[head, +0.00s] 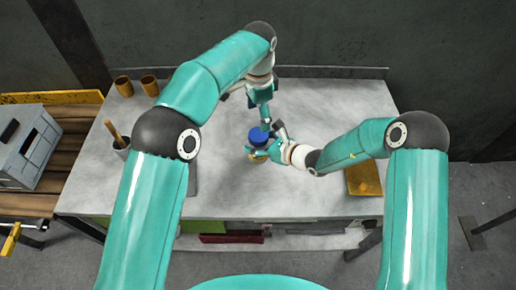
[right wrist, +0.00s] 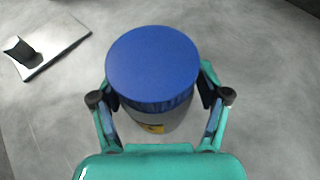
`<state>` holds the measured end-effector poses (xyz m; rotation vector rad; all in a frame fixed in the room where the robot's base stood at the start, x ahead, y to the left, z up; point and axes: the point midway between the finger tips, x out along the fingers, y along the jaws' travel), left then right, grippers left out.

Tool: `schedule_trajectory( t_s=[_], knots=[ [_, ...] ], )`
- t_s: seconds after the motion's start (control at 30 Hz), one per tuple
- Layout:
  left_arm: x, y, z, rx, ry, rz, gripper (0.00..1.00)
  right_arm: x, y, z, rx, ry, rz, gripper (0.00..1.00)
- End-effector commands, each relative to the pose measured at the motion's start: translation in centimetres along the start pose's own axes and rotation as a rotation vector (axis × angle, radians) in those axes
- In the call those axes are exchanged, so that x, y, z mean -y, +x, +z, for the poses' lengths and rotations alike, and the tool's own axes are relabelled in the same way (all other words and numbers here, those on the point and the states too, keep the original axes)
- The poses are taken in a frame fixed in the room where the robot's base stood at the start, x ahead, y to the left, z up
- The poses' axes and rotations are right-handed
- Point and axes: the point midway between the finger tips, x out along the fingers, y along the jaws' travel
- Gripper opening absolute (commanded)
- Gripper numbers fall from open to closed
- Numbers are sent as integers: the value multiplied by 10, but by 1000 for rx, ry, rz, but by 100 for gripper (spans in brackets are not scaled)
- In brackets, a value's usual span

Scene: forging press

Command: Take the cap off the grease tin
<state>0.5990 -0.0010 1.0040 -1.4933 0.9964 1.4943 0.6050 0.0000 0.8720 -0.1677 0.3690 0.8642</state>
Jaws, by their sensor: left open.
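The grease tin (right wrist: 155,122) stands upright on the grey table, with a blue cap (right wrist: 152,64) on top and a yellow mark on its side. In the head view the blue cap (head: 258,137) is near the middle of the table. My right gripper (right wrist: 160,95) has one finger on each side of the tin, just below the cap, and looks closed on it. My left gripper (head: 264,118) is open and points down behind the cap in the head view. It does not show in the right wrist view, where the cap's top is clear.
A yellow tray (head: 364,178) lies at right. A grey box (head: 28,145) sits on a wooden bench. A low ledge (head: 340,72) edges the table's back.

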Motion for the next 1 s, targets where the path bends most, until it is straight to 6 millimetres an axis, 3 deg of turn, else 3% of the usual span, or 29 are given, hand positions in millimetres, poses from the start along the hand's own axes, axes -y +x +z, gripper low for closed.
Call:
schedule_trajectory(
  t_s=[0.07,0.4,0.67,0.87,1.0],
  knots=[
    [0,0,0,0,0,0,83,0,0,0,0,0,-1,56],
    [0,0,0,0,1,0,83,1,-1,0,0,0,-2,0],
    [0,0,0,0,113,0,83,1,-1,0,0,0,-2,0],
    [0,0,0,1,429,2,83,1,-1,0,0,0,-2,0],
    [0,-1,0,1,729,1,83,1,-1,0,0,0,-2,0]
  ],
)
